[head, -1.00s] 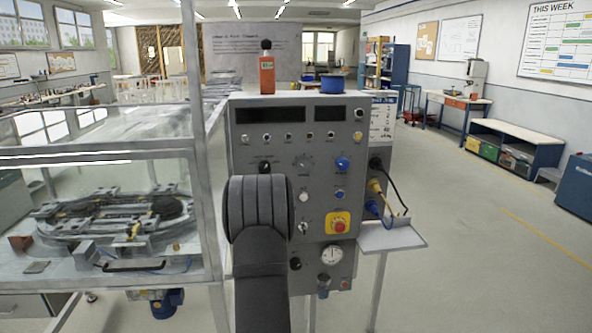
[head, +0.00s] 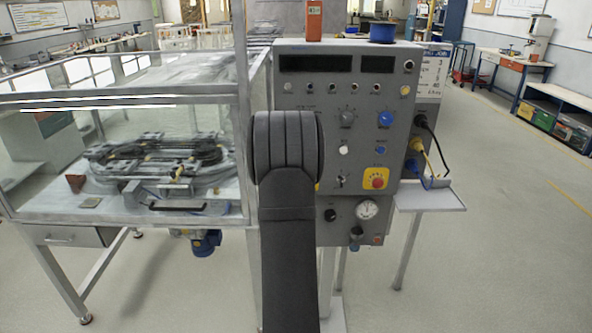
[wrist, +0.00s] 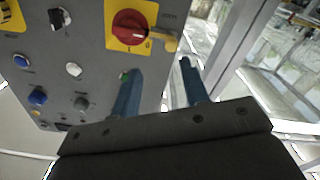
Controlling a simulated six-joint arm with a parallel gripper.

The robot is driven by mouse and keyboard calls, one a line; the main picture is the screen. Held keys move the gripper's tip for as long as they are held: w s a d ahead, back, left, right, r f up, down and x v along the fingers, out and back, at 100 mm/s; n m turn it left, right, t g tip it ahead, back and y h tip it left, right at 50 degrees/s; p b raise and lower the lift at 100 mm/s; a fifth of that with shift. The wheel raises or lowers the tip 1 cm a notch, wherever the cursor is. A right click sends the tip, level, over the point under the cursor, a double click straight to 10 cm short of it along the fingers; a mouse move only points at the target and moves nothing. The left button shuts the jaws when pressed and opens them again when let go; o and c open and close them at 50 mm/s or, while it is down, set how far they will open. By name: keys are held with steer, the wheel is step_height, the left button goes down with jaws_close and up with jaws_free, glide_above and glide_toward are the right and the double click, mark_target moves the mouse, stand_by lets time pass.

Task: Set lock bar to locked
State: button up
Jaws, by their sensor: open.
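In the wrist view a red rotary switch (wrist: 130,27) sits on a yellow plate on the grey control panel. A short yellow bar (wrist: 164,41) sticks out at the plate's lower right corner; it looks like the lock bar, but I cannot read its setting. My gripper (wrist: 157,80) is open and empty, with its two blue fingers apart. Its fingertips appear just below the yellow plate and bar in the picture, with a visible gap. In the head view my own arm hides the gripper, the rotary switch and the bar.
The control panel (head: 350,100) carries several knobs and a red stop button (head: 377,182). Cables plug into its right side above a small shelf (head: 432,197). A glass-walled case (head: 130,165) with the ring track stands on the left. Open floor lies to the right.

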steer(key=s+a+m, duration=0.2)
steer(key=s+m, duration=0.1)
steer(key=s, duration=0.3)
steer(key=w, duration=1.6)
steer(key=shift+w+f, duration=0.1)
steer(key=shift+w, duration=0.3)
